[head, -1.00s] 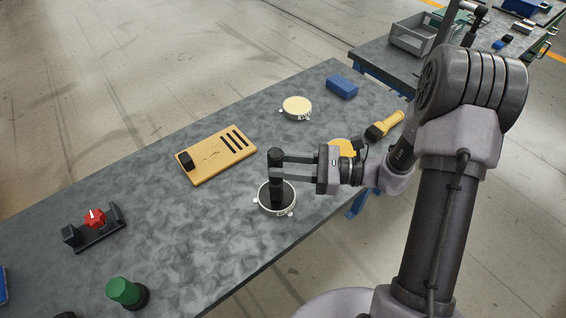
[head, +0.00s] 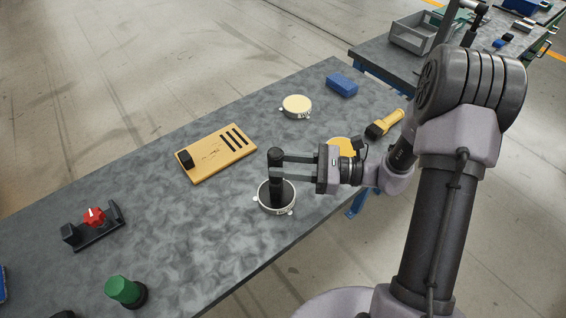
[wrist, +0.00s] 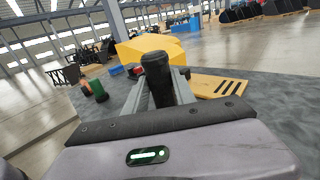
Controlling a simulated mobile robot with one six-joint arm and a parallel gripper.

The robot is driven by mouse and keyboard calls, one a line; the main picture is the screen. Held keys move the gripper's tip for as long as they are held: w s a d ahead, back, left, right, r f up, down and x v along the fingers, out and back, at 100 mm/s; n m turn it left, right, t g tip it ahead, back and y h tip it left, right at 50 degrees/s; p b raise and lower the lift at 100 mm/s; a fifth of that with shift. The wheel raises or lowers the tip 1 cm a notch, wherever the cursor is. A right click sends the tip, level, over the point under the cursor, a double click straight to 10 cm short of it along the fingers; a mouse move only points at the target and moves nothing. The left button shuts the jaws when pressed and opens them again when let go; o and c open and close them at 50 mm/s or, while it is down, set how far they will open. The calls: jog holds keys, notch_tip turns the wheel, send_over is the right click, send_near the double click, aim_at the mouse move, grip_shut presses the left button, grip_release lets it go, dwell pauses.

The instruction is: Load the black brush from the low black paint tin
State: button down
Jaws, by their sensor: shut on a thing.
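The low black paint tin (head: 288,199) is a short white-sided tin with black paint on top, standing near the table's front edge in the head view. My gripper (head: 279,167) is shut on the black brush (head: 276,186), a dark upright brush with a round handle top. The brush stands over the tin, and its lower end appears to be at or in the black paint; the exact contact is hard to tell. In the wrist view the brush handle (wrist: 156,75) rises between the fingers, and its lower end is hidden.
A wooden board (head: 215,153) with dark slots and a black block lies behind the tin. A cream tin (head: 296,106), a blue block (head: 342,85) and a yellow-handled brush (head: 385,124) are farther right. A yellow tin (head: 343,146) is partly behind my gripper. A green knob (head: 123,289) stands front left.

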dwell(0.3)
notch_tip(320, 180, up, 7)
jog(key=p, duration=0.5)
dwell(0.5)
